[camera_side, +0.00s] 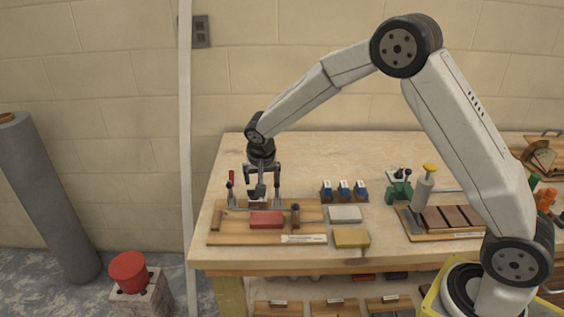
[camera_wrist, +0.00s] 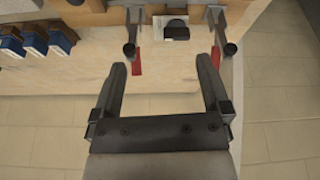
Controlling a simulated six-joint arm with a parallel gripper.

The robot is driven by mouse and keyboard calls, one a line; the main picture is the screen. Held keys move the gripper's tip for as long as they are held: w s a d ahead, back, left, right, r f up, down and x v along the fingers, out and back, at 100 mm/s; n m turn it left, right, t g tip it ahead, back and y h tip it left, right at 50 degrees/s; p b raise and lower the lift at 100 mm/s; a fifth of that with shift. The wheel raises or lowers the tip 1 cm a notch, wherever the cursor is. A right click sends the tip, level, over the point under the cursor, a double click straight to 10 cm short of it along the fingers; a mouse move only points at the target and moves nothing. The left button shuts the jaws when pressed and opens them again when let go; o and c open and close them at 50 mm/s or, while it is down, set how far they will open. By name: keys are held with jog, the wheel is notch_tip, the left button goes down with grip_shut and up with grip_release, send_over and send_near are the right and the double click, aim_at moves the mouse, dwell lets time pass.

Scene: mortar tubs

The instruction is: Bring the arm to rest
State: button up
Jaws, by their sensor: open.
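My gripper (camera_side: 262,188) hangs pointing down over the back left of a wooden fixture board (camera_side: 225,238) on the workbench. In the wrist view my gripper (camera_wrist: 163,68) has its two fingers spread wide, with only bare wood showing between the tips. The arm is bent, reaching left from its base at the right. Two clamps with red handles (camera_wrist: 136,62) stand ahead of the fingers, with a dark block (camera_wrist: 177,30) between them. A red block (camera_side: 266,219) lies on the board in front of the gripper. Whether the fingers touch anything is unclear.
A grey block (camera_side: 345,214) and a yellow block (camera_side: 351,238) lie right of the board. Three blue tubs (camera_side: 343,191) stand behind them. A second board with brown tiles (camera_side: 452,217) is near my arm. Free bench (camera_side: 320,150) lies behind the tubs.

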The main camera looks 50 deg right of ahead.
jog(key=s+r+n+y, duration=0.2)
jog(key=s+n, duration=0.5)
jog(key=s, duration=1.8)
